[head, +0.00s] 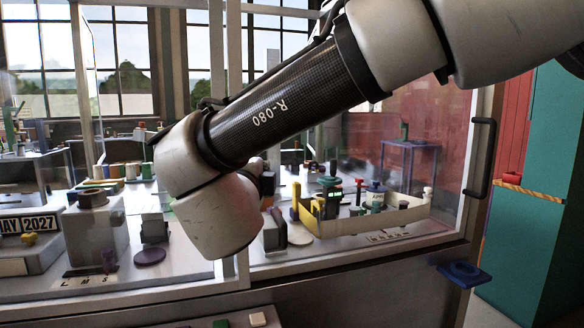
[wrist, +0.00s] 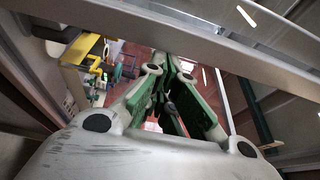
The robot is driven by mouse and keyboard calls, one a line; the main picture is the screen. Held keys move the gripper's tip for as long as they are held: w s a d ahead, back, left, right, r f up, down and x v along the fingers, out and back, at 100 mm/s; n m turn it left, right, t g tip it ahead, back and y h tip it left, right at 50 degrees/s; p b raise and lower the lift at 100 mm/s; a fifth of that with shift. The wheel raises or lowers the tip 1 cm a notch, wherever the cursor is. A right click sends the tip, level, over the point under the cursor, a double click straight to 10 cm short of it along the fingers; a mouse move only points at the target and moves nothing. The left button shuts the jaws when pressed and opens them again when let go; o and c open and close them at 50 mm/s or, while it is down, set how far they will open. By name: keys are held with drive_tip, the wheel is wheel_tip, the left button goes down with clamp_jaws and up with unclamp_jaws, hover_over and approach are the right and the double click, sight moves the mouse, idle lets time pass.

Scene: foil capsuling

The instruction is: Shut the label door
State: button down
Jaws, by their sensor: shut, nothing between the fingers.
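A glazed panel in a pale metal frame (head: 467,190) with a black bar handle (head: 481,158) stands at the right of the workstation in the head view. I cannot tell for sure whether this is the label door, or how far it is open. My gripper (wrist: 168,105) shows in the wrist view with its green-sided fingers drawn together and nothing between them. In the head view the gripper is mostly hidden behind my wrist, which hangs in front of the workstation, left of the handle. No contact between fingers and door can be made out.
A pale bar (wrist: 190,42) crosses close above the fingers in the wrist view. A cream tray (head: 330,228) with bottles and small parts stands behind the glass. A grey device (head: 95,230) and a "MAY 2027" calendar (head: 28,224) are at left. A teal cabinet (head: 535,200) is at far right.

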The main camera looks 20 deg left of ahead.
drive_tip(key=s+a, duration=0.2)
drive_tip(key=shift+a, duration=0.35)
